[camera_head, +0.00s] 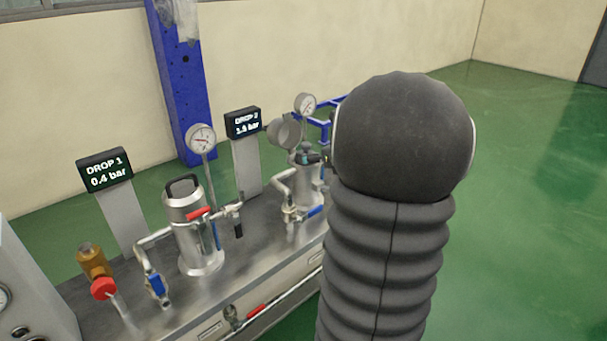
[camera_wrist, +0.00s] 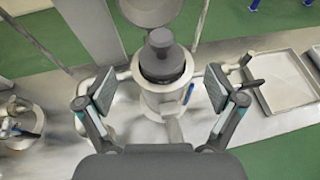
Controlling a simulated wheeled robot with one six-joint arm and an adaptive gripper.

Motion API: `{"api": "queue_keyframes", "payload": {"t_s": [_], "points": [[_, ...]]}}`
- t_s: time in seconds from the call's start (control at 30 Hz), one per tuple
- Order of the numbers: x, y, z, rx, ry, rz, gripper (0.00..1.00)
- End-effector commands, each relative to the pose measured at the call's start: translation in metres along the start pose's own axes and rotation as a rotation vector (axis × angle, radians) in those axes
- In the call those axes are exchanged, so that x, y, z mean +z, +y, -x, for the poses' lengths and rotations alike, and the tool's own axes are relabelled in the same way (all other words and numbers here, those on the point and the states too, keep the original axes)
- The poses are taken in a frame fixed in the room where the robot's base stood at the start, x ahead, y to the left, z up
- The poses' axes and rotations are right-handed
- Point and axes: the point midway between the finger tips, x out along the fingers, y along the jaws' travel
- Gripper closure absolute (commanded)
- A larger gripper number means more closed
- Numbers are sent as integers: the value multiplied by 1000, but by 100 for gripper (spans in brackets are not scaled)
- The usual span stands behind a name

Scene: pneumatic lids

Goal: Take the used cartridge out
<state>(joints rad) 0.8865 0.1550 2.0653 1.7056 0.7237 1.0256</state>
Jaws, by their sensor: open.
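The used cartridge (camera_wrist: 164,60) is dark grey with a round knob on top. It sits in the open mouth of a steel housing (camera_wrist: 160,103), at the middle of the wrist view. In the head view this housing (camera_head: 307,188) stands by the DROP 2 display, with the dark cartridge top (camera_head: 306,155) showing. The round lid (camera_head: 285,131) is swung open behind it and also shows in the wrist view (camera_wrist: 150,8). My gripper (camera_wrist: 160,88) is open, with one finger on each side of the cartridge and apart from it.
A shallow grey tray (camera_wrist: 283,85), empty where visible, lies right of the housing. The DROP 1 housing (camera_head: 187,228) stands to the left with its lid shut. Gauges, pipes and valve handles crowd the steel bench (camera_head: 225,262). The DROP 1 display (camera_head: 105,172) reads 0.4 bar.

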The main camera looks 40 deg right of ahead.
Motion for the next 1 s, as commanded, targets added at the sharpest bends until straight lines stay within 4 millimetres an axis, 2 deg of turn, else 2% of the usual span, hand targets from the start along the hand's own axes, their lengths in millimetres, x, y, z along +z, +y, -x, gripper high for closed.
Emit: {"api": "queue_keyframes", "payload": {"t_s": [0.03,0.27,0.6,0.9,0.97,1.0], "points": [[0,0,-7,1,1,-1,7],[0,0,-20,2,1,0,7],[0,-2,-63,2,1,1,7],[0,-2,-67,0,0,2,7],[0,-2,-67,0,0,2,20],[0,-2,-67,0,0,2,30]]}}
